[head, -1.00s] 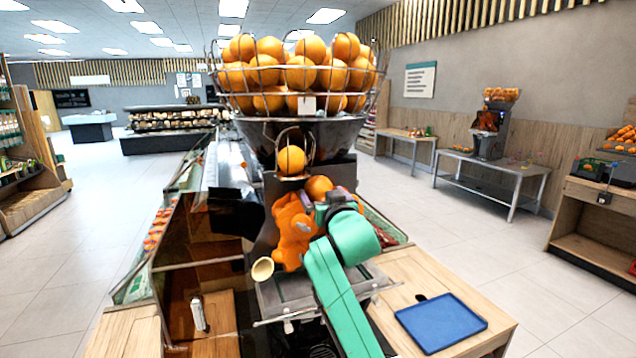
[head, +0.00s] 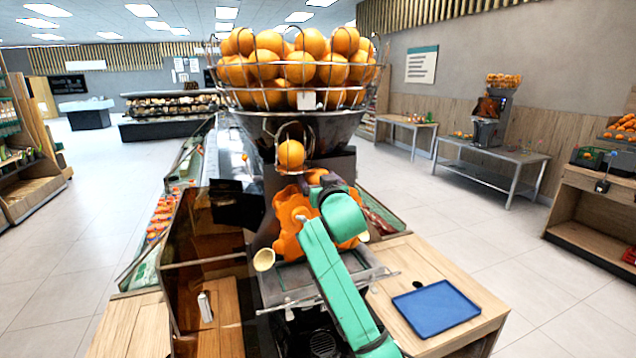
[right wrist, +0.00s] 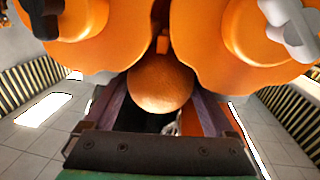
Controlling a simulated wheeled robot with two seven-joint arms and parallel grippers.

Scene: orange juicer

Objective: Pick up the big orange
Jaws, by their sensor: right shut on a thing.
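The big orange (right wrist: 160,82) sits between the two dark fingers of my right gripper (right wrist: 163,105) in the right wrist view. The gripper is shut on it, close below the orange juicer's rounded orange parts (right wrist: 235,35). In the head view my green right arm reaches to the front of the juicer (head: 290,225) and hides most of the gripper (head: 325,182). Part of an orange (head: 316,177) shows there, just beyond the wrist. Another orange (head: 291,154) sits higher, in the wire chute. My left gripper is not in view.
A wire basket full of oranges (head: 300,70) tops the juicer. A blue tray (head: 437,308) lies on the wooden counter (head: 400,265) at the right. A pale cup-shaped spout (head: 264,260) sticks out at the juicer's left. The floor at the right is open.

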